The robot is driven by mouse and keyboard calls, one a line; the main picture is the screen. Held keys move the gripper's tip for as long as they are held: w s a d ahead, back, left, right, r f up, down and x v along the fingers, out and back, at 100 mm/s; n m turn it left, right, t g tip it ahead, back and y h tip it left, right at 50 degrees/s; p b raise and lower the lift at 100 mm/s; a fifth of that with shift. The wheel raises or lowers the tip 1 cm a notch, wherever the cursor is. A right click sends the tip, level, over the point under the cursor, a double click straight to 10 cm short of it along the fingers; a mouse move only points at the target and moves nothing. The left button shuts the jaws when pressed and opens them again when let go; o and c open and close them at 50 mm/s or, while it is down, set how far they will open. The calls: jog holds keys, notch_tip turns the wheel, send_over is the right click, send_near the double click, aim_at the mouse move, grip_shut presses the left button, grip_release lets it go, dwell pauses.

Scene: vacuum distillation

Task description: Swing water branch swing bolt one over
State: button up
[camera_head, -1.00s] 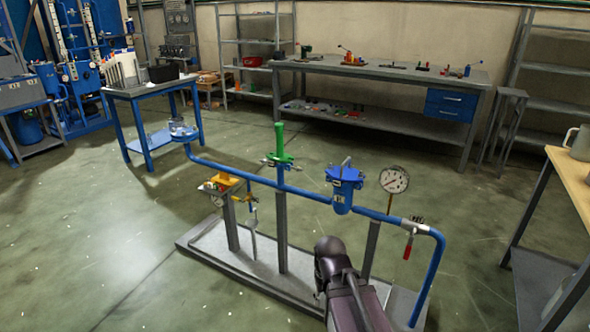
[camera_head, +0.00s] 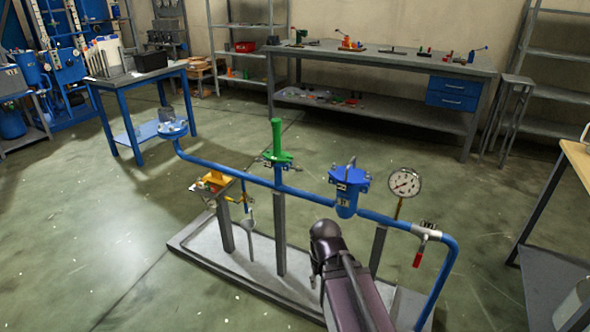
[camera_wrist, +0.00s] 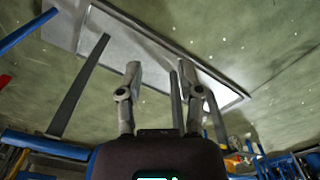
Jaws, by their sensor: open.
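The water branch is a blue pipe (camera_head: 240,178) on grey posts above a low grey skid (camera_head: 190,250). A blue lidded housing (camera_head: 347,197) sits in the line, with bolt-like parts around its lid. They are too small to tell which is swing bolt one. A green-topped valve (camera_head: 277,150) stands left of it. My arm rises in front of the skid in the head view, below the housing. My gripper (camera_wrist: 160,72) shows in the wrist view with its fingers apart and nothing between them, over the skid (camera_wrist: 150,40). It touches nothing that I can make out.
A pressure gauge (camera_head: 404,183) and a red-handled valve (camera_head: 418,252) stand right of the housing. A yellow-topped part (camera_head: 213,181) is on the left. A workbench (camera_head: 385,62) stands behind, and a wooden-topped table (camera_head: 575,158) at right. The floor between is clear.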

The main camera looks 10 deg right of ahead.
jog(key=shift+d, duration=0.35)
jog(key=m+t+y+b, duration=0.1)
jog(key=m+t+y, duration=0.2)
jog(key=m+t, duration=1.35)
send_near(300, 170)
jog(key=s+r+m+g, duration=0.1)
jog(key=s+d+r+m+g, duration=0.1)
jog(key=shift+s+r, duration=0.3)
jog(key=shift+s, duration=0.1)
jog(key=shift+w+f, duration=0.1)
jog(key=shift+w, duration=0.05)
jog(key=b+x, duration=0.4)
jog(key=x, duration=0.9)
jog(key=shift+w+a, duration=0.15)
jog(key=shift+w, duration=0.05)
